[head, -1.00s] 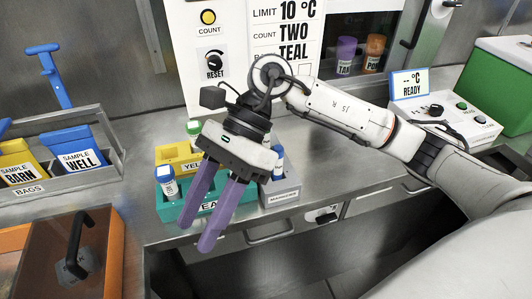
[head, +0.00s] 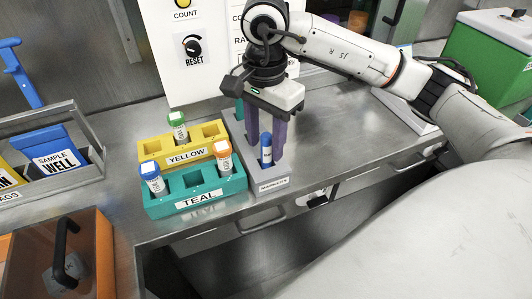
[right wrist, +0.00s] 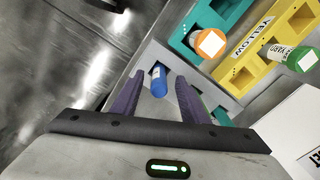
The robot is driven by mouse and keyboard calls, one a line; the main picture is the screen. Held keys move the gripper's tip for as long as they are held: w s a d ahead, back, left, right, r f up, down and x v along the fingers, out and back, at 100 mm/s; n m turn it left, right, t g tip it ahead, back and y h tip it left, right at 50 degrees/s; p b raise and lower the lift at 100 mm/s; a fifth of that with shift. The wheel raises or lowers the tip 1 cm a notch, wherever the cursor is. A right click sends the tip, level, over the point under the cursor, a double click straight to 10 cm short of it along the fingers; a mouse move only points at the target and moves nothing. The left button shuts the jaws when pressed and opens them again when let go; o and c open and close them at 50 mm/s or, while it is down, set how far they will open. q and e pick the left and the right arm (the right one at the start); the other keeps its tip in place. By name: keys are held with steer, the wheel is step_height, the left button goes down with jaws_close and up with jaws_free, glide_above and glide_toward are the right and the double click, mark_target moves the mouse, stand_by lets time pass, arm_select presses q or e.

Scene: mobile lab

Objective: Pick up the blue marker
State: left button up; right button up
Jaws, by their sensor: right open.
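The blue marker (head: 266,152) stands upright in the grey holder (head: 272,188) at the right of the racks. My right gripper (head: 265,145) points down over the holder, open, with its purple fingers on both sides of the marker as seen from the head. In the right wrist view the marker (right wrist: 159,82) shows between the tips of the open fingers (right wrist: 158,98). I cannot tell whether either finger touches it. My left gripper is not in view.
Left of the holder are a teal rack (head: 195,202) and a yellow rack (head: 187,153) with capped vials. A sample bag bin (head: 90,178) and an orange-sided box (head: 105,262) lie further left. Bare metal counter (head: 330,145) extends right of the holder.

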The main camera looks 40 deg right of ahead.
mark_target(266, 150)
step_height(266, 150, down, 3)
steer(key=shift+d+f, duration=0.1)
steer(key=shift+c, duration=0.4)
jaws_close()
step_height(266, 150, up, 10)
steer(key=shift+r, duration=0.1)
